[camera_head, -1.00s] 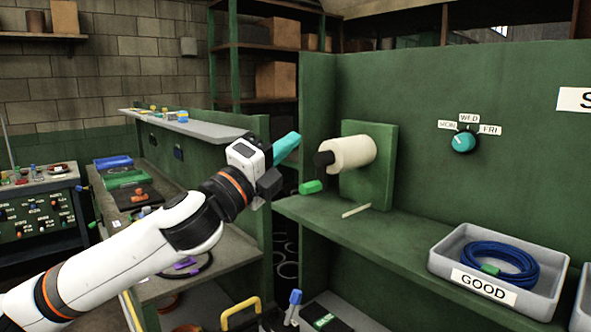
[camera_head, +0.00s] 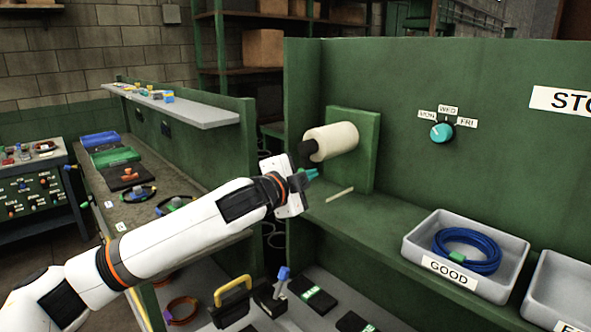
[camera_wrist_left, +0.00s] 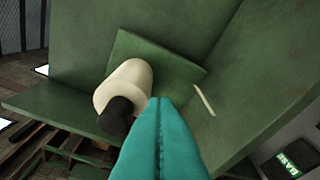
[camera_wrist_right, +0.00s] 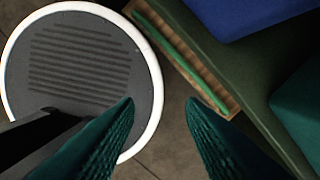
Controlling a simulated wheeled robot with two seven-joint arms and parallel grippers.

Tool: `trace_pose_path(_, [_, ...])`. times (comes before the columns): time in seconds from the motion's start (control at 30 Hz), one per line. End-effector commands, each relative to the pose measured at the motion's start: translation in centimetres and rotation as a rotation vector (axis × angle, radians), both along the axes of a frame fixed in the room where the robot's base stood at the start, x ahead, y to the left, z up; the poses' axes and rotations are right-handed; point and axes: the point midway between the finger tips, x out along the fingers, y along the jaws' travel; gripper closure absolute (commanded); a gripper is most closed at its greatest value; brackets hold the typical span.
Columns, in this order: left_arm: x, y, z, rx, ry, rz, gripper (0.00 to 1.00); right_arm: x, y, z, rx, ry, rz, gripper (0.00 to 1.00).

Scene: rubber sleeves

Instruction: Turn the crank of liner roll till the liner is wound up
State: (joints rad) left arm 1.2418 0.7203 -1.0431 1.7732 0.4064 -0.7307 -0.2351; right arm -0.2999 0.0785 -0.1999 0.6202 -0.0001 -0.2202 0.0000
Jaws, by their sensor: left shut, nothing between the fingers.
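The cream liner roll (camera_head: 334,141) is mounted on a green upright board (camera_head: 366,155) above the shelf; it also shows in the left wrist view (camera_wrist_left: 128,82). Its black crank hub (camera_head: 306,153) faces left, also in the left wrist view (camera_wrist_left: 117,119). The green crank handle is hidden behind my left gripper. My left gripper (camera_head: 309,174) is just below the hub, its teal fingers (camera_wrist_left: 160,100) shut and empty; I cannot tell whether they touch the crank. My right gripper (camera_wrist_right: 160,102) is open and empty, away from the roll.
A thin pale strip (camera_head: 340,194) lies on the green shelf (camera_head: 375,225) below the roll. A grey GOOD bin (camera_head: 415,245) with a blue coil stands to the right. A teal day dial (camera_head: 441,132) is on the back panel. A yellow-handled item (camera_head: 233,288) is low in front.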

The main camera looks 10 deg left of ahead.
Motion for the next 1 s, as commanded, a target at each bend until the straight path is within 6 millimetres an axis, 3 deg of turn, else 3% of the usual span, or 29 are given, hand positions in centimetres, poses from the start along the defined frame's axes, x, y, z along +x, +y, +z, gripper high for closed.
trace_pose_path(0.27, [1.9,2.6,-1.4,0.003,0.001,0.002,1.00,0.0,0.0,1.8,0.001,0.000,0.000,0.64])
trace_pose_path(0.73, [2.1,3.0,-1.8,0.011,-0.006,0.000,1.00,0.0,0.0,1.9,0.000,0.000,0.000,0.64])
trace_pose_path(1.0, [3.1,4.4,-2.5,0.268,-0.175,0.002,1.00,0.0,-0.1,2.7,-0.001,0.000,0.000,0.64])
